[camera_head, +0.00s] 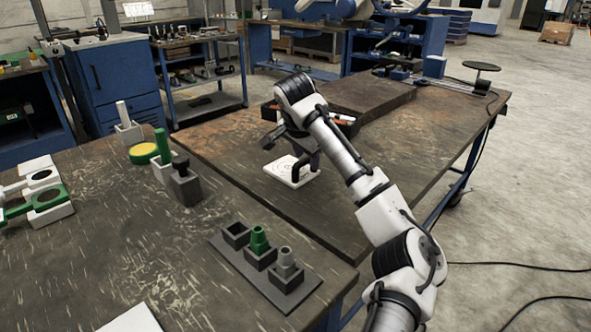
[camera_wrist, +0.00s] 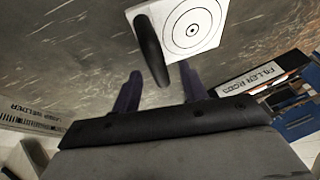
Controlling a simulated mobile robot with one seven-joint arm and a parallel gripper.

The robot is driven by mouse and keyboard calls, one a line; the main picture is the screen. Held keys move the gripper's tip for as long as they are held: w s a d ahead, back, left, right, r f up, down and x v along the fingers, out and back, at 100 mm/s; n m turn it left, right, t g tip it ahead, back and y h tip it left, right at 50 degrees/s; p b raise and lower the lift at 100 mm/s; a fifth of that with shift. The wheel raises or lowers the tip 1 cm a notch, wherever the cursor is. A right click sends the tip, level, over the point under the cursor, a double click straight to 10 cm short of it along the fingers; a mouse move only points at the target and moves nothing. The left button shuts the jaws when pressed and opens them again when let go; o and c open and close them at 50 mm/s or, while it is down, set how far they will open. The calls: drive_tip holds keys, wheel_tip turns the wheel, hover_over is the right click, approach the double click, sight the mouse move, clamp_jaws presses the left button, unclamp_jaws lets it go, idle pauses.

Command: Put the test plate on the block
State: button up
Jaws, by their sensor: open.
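The likely test plate is a white square with black concentric rings (camera_head: 283,170), flat on the middle worktable. It also shows at the top of the wrist view (camera_wrist: 205,22). A black upright piece (camera_wrist: 148,45), apparently its handle, stands at the plate's edge. My gripper (camera_wrist: 160,70) is open, with one dark finger on each side of the handle's near end. I cannot tell whether they touch it. In the head view my gripper (camera_head: 295,160) is just over the plate and partly hides it. I cannot tell which thing is the block; a dark slotted block (camera_head: 186,188) stands on the left table.
A green piece and a grey piece sit in a dark socket tray (camera_head: 224,256) at the front. White and green ring frames (camera_head: 45,205) lie at far left. A yellow disc (camera_head: 143,152) and white holders stand nearby. A holder marked "FILLER RODS" (camera_wrist: 250,78) is close by on the right.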

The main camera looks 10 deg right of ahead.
clamp_jaws()
idle(1.3)
